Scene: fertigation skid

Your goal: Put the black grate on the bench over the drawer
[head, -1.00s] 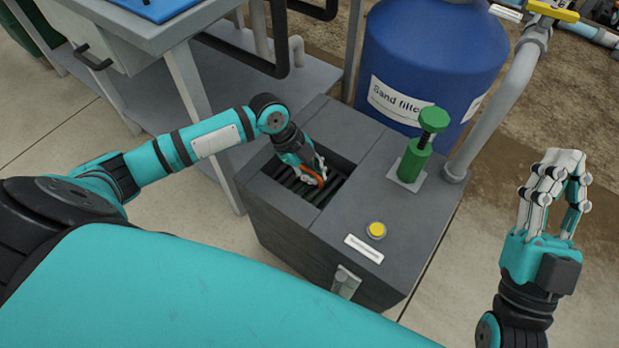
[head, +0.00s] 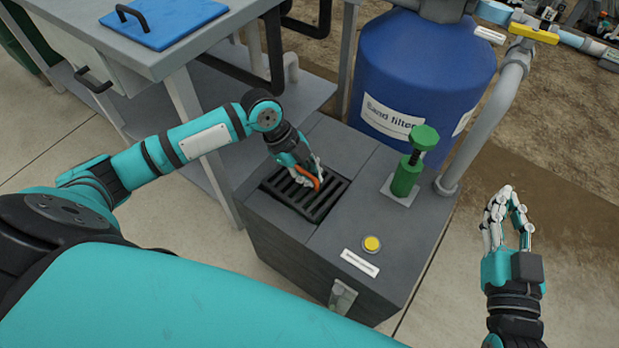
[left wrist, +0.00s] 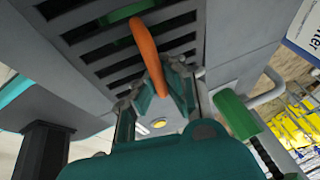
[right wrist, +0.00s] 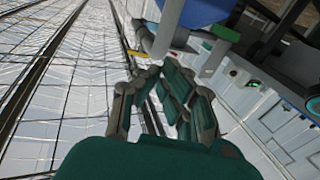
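The black grate (head: 318,206), a slatted panel with an orange handle (head: 309,179), is at the top of the grey box, at or just above its square opening. My left gripper (head: 308,182) is shut on the handle. The slats (left wrist: 82,40) and the handle (left wrist: 144,50) also show in the left wrist view. The gap between grate and rim is hard to judge. The bench (head: 185,48) stands at the upper left, with a drawer (head: 112,84) with a black handle under its top. My right gripper (head: 505,200) is empty over the floor at right, its fingertips together.
A blue board (head: 172,24) with a black handle lies on the bench top. The grey box (head: 350,225) carries a green plunger (head: 408,170) and a yellow button (head: 372,243). A blue sand filter tank (head: 425,70) and a grey pipe (head: 490,115) stand behind it.

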